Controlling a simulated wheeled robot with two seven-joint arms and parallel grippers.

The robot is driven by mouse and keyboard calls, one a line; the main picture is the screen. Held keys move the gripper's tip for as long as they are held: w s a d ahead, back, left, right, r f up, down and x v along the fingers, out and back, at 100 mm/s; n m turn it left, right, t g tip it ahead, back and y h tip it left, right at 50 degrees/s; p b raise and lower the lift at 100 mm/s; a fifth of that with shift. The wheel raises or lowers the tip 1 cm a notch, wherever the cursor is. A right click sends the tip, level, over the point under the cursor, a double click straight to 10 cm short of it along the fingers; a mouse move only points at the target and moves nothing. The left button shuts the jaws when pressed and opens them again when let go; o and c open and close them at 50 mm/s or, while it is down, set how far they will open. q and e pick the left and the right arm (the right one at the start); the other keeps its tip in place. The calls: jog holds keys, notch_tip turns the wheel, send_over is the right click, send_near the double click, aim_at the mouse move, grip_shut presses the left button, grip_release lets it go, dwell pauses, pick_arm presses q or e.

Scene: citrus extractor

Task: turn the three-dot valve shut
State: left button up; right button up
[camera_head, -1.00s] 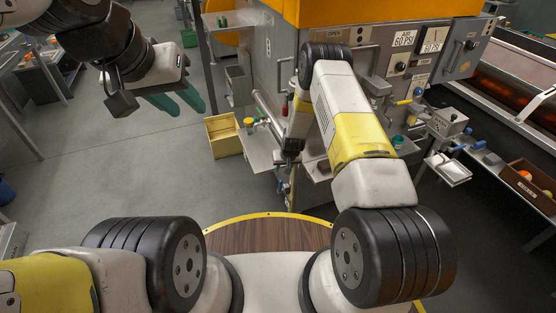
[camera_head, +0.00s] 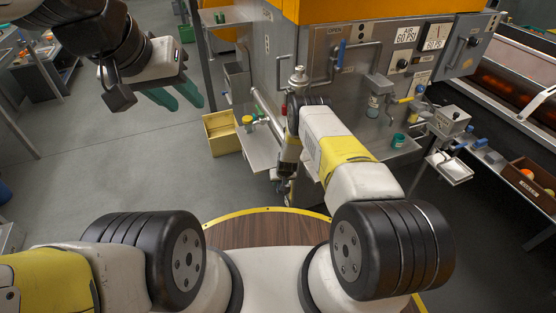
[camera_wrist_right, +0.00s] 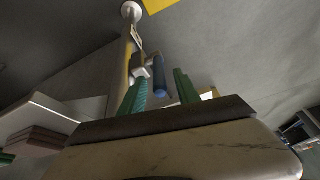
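In the right wrist view a pipe carries a pale valve body (camera_wrist_right: 142,72) with a blue handle (camera_wrist_right: 160,82). A small plate (camera_wrist_right: 137,38) is on the pipe above it; I cannot read dots on it, so I cannot tell whether this is the three-dot valve. My right gripper (camera_wrist_right: 162,92) is open, its green fingers on either side of the blue handle, with a gap visible on the right. Contact is unclear. In the head view my right arm hides this valve and the fingers. My left gripper (camera_head: 174,94) is open and empty over the floor at upper left.
The grey extractor cabinet (camera_head: 305,50) carries another blue handle (camera_head: 341,52) and a yellow-handled fitting (camera_head: 405,99). A metal shelf (camera_head: 258,150) juts out beside my right arm. A yellow bin (camera_head: 222,135) stands on the floor.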

jog(key=shift+f, duration=0.1)
grip_shut()
dwell(1.4)
